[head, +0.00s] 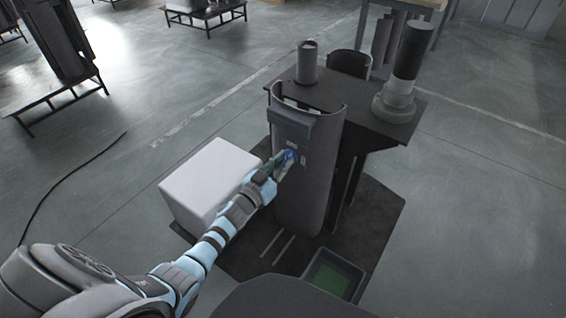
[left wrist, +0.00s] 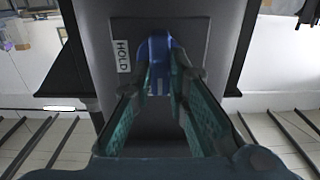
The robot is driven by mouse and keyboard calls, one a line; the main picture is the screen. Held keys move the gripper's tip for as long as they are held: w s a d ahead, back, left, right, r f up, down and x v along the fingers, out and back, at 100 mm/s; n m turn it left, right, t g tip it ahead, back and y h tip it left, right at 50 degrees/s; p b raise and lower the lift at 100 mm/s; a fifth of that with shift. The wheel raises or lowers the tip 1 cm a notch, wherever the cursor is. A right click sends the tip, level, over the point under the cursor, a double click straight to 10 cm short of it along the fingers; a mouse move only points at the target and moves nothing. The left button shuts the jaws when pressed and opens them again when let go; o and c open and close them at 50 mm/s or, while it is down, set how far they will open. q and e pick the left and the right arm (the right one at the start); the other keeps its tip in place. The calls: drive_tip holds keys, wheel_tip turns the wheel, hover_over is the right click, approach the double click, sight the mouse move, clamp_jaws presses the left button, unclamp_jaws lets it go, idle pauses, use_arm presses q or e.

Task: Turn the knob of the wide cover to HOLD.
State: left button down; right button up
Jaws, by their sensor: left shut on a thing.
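The wide cover (head: 312,195) is a dark grey curved shell standing upright at the front of the column stand. Its blue knob (head: 292,155) sits on the front face, near small white labels. In the left wrist view the blue knob (left wrist: 159,50) is between the two finger tips, and a white HOLD label (left wrist: 122,57) is to its left, printed sideways. My left gripper (head: 282,162) is shut on the knob; its green-padded fingers also show in the left wrist view (left wrist: 163,78). The fingers partly hide the knob, and I cannot tell where it points. My right gripper is not in view.
A white box (head: 212,178) stands left of the cover. A green-bottomed bin (head: 333,273) is on the dark mat in front. A dark tabletop (head: 345,100) behind the cover carries a small cylinder (head: 306,62) and a tall black-and-white column (head: 407,70).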

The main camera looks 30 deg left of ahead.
use_arm(q)
drive_tip(key=shift+m, duration=0.4)
drive_tip(key=m+b, duration=0.1)
drive_tip(key=m, duration=0.4)
drive_tip(key=m+b, duration=0.1)
drive_tip(key=m, duration=0.5)
drive_tip(key=m+b, duration=0.1)
drive_tip(key=m, duration=0.5)
drive_tip(key=shift+s+d+f+b, duration=0.1)
drive_tip(key=shift+d+f+b, duration=0.2)
drive_tip(key=shift+f, duration=0.05)
drive_tip(key=c, duration=1.6)
unclamp_jaws()
drive_tip(key=shift+o, duration=0.2)
